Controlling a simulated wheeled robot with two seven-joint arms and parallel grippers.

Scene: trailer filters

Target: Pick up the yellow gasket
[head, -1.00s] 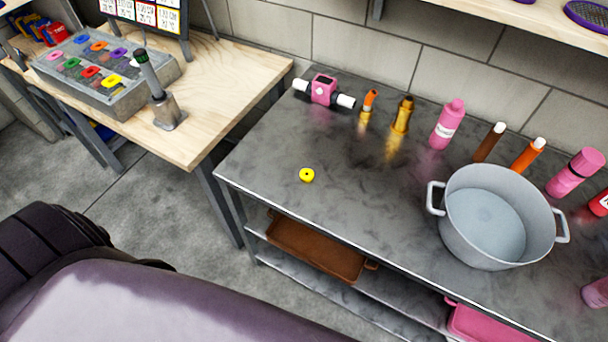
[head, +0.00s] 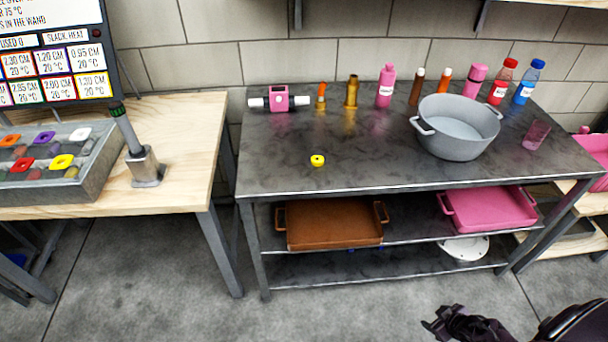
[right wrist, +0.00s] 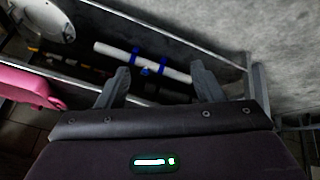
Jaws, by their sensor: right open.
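The yellow gasket (head: 317,161) is a small ring lying flat on the grey metal table (head: 280,180), near its front left part. Nothing touches it. My right gripper (head: 440,326) shows at the bottom right of the head view, low in front of the table and well apart from the gasket. In the right wrist view its two fingers (right wrist: 160,85) stand apart with nothing between them. The gasket is not in the right wrist view. My left gripper is not in view.
A grey pot (head: 455,135) and several bottles stand at the right and back of the table. A pink device (head: 280,98) is at the back left. Brown (head: 335,228) and pink (head: 490,212) trays lie on the shelf below. The tabletop around the gasket is clear.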

